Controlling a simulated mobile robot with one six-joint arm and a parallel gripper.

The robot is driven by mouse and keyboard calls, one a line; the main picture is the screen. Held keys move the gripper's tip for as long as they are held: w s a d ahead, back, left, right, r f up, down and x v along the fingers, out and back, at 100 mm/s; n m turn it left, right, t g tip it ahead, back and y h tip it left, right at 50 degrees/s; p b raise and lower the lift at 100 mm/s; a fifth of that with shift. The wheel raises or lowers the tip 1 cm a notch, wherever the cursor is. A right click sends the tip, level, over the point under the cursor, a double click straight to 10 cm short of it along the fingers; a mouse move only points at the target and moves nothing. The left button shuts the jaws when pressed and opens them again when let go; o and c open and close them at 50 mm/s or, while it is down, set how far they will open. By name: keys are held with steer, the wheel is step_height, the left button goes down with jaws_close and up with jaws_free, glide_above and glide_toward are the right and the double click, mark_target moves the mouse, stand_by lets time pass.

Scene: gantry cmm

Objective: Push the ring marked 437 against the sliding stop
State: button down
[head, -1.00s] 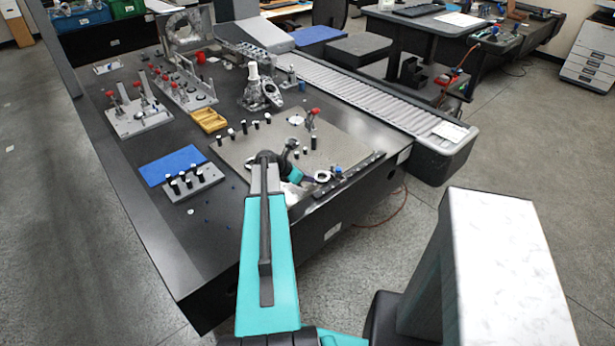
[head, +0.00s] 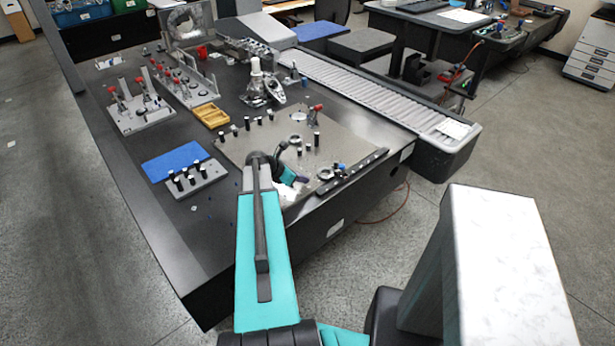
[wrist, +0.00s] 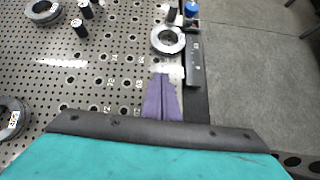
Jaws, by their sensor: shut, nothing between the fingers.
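My gripper (wrist: 162,98) shows as shut purple fingers low over the perforated plate, empty. It also shows in the head view (head: 302,179). A metal ring (wrist: 168,40) lies just ahead of the fingertips, apart from them, beside a dark rail with a grey block (wrist: 193,62); the same ring is in the head view (head: 325,173). A blue-knobbed piece (wrist: 191,9) stands just past the ring, perhaps the sliding stop. Another ring (wrist: 12,118) at the left edge bears a white tag; its number is too small to read surely. A third ring (wrist: 43,11) lies at top left.
Black pegs (wrist: 80,28) stand on the plate (head: 255,155). A red-topped clamp (head: 317,112) stands at its far right. A blue mat (head: 172,164) and a grey block with pegs (head: 196,180) lie to the left. The table edge is close on the right.

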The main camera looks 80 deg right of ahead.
steer(key=b+v, duration=0.1)
steer(key=v, duration=0.8)
steer(key=shift+b, duration=0.4)
steer(key=shift+s+r, duration=0.1)
